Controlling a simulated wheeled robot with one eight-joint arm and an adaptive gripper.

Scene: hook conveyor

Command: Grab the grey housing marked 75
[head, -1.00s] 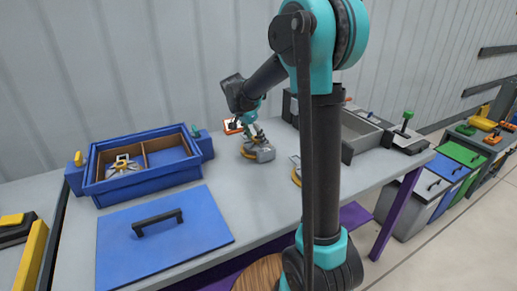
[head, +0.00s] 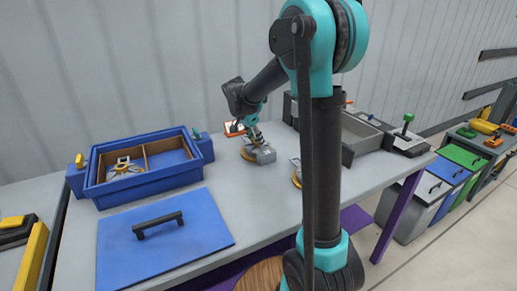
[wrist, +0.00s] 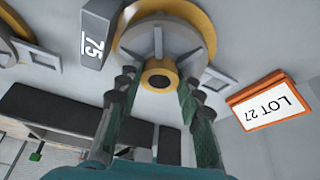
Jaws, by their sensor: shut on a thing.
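The grey housing marked 75 (wrist: 158,42) fills the top middle of the wrist view. It has a ribbed grey disc, a tan ring, a round hub and a dark tab with the white number 75 (wrist: 92,38). In the head view the housing (head: 263,156) sits on the grey table near the back wall. My gripper (wrist: 157,83) is shut on its hub, with one green finger on each side. In the head view my gripper (head: 254,139) points down at the housing, and the contact is too small to see there.
An orange-framed LOT 27 sign (wrist: 273,101) stands close beside the housing. Another housing (head: 297,175) is partly hidden by my arm. A blue divided box (head: 120,191) and blue lid (head: 135,270) lie left. A grey tray (head: 352,142) stands right.

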